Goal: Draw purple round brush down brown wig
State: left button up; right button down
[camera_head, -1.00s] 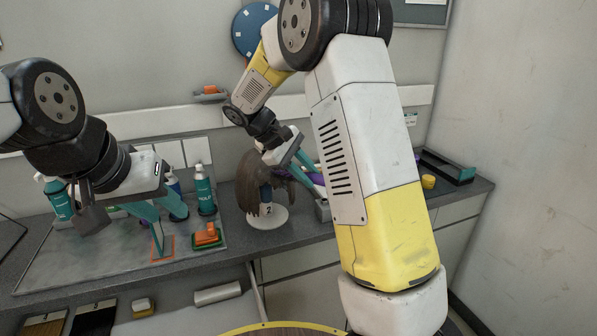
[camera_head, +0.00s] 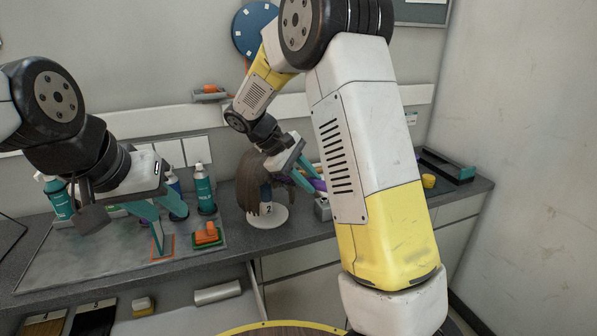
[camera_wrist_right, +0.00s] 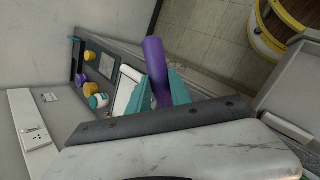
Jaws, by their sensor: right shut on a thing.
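The brown wig (camera_head: 249,182) hangs on a white stand marked 2 (camera_head: 268,217) on the counter. My right gripper (camera_head: 306,178) is at the wig's right side and is shut on the purple round brush (camera_head: 318,184). In the right wrist view the purple handle (camera_wrist_right: 156,62) stands up between the teal fingers (camera_wrist_right: 160,92). My left gripper (camera_head: 170,228) is open and empty over the mat at the left.
Teal spray bottles (camera_head: 204,190) stand behind the grey mat (camera_head: 95,262). An orange clip (camera_head: 207,233) lies on the mat. A metal box (camera_head: 323,210) stands right of the wig, and a dark tray (camera_head: 447,166) with a yellow jar (camera_head: 428,181) is further right.

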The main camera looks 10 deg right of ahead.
jog(key=shift+w+f, duration=0.1)
jog(key=shift+f, duration=0.1)
dwell(0.4)
jog(key=shift+s+d+f, duration=0.1)
jog(key=shift+s+f, duration=0.25)
jog(key=shift+f, duration=0.6)
jog(key=shift+w, duration=0.1)
jog(key=shift+f, duration=0.95)
jog(key=shift+s, duration=0.2)
